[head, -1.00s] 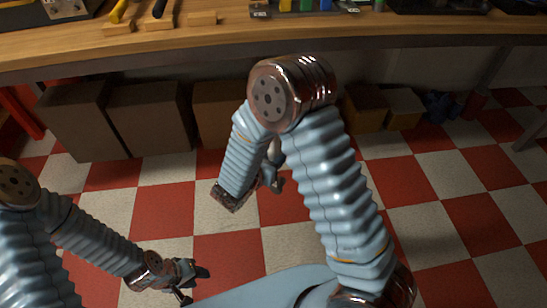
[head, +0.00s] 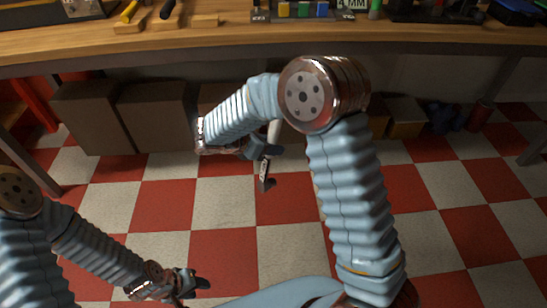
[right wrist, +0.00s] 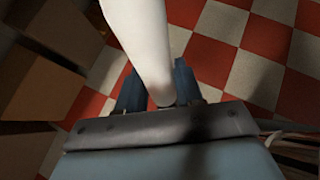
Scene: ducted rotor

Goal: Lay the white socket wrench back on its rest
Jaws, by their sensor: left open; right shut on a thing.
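My right gripper (head: 266,151) is in front of the workbench and below its top, shut on the white socket wrench (head: 274,132). In the right wrist view the smooth white handle (right wrist: 140,40) sits between my dark blue fingers and runs up out of the picture. Wooden rests stand on the bench; one block (head: 205,20) looks empty. My left gripper (head: 193,283) is open and empty, low over the floor at the lower left.
The wooden bench (head: 300,38) spans the back. A yellow-handled tool (head: 129,11) and a black-handled tool (head: 168,8) lie on neighbouring blocks. Coloured blocks (head: 303,9) stand right of them. Cardboard boxes (head: 155,115) are under the bench. The checkered floor is clear.

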